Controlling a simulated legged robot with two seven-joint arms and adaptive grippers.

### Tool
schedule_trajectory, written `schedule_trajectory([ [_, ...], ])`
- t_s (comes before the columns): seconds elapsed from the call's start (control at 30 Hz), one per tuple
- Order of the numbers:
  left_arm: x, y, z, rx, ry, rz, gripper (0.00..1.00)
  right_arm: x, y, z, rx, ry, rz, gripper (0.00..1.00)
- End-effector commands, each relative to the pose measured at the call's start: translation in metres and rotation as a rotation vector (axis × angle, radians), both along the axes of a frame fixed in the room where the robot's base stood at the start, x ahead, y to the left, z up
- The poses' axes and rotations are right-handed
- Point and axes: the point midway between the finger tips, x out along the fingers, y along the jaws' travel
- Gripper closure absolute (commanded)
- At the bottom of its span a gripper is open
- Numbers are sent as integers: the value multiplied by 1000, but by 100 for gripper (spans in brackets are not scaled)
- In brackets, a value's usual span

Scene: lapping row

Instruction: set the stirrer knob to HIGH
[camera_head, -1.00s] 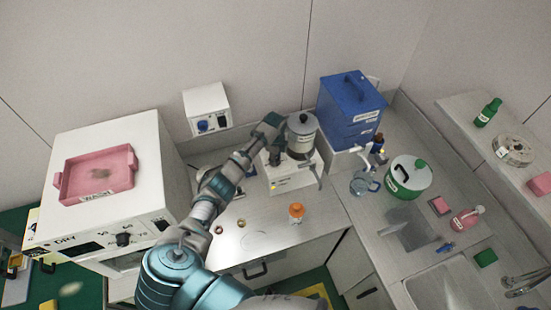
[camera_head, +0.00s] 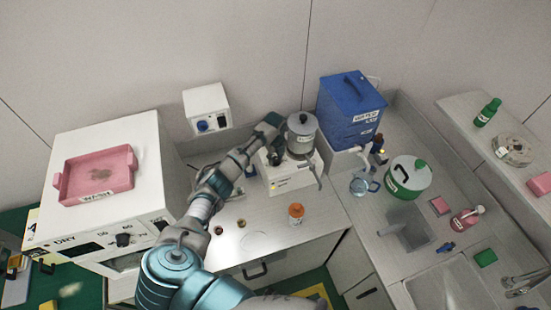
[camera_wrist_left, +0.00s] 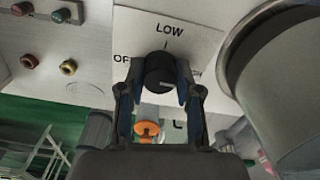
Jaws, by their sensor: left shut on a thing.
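The stirrer (camera_head: 291,183) is a white unit on the counter with a grey metal pot (camera_head: 301,136) on top. Its black knob (camera_wrist_left: 160,72) shows in the left wrist view on a pale panel. LOW is printed above the knob and OFF to its left, partly covered; a label on the right is mostly hidden by a finger. A light mark on the knob points roughly right. My left gripper (camera_wrist_left: 160,85) is shut on the knob, one finger on each side. In the head view this gripper (camera_head: 275,155) is at the stirrer's left side. My right gripper is not in view.
A blue water container (camera_head: 350,105) stands right of the stirrer, with a clear jug (camera_head: 364,185) before it. An orange-capped bottle (camera_head: 296,213) stands on the counter in front. A white oven (camera_head: 110,205) with a pink tray (camera_head: 97,176) is at left. A sink (camera_head: 447,288) is at right.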

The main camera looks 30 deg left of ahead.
Motion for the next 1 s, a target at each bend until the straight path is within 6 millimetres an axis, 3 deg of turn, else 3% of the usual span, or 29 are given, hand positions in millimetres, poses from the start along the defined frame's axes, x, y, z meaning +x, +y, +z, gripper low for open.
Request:
schedule_trajectory([
  [0.37,2,1,2,1,-9,-5,100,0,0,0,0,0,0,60],
  [0.4,2,1,2,1,-9,-5,62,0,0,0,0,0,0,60],
  [0.5,2,1,2,1,-8,-5,41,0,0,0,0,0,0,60],
  [0.83,1,0,4,1,-5,-5,41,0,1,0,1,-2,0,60],
  [1.0,2,1,28,1,-9,-5,41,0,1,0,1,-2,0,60],
])
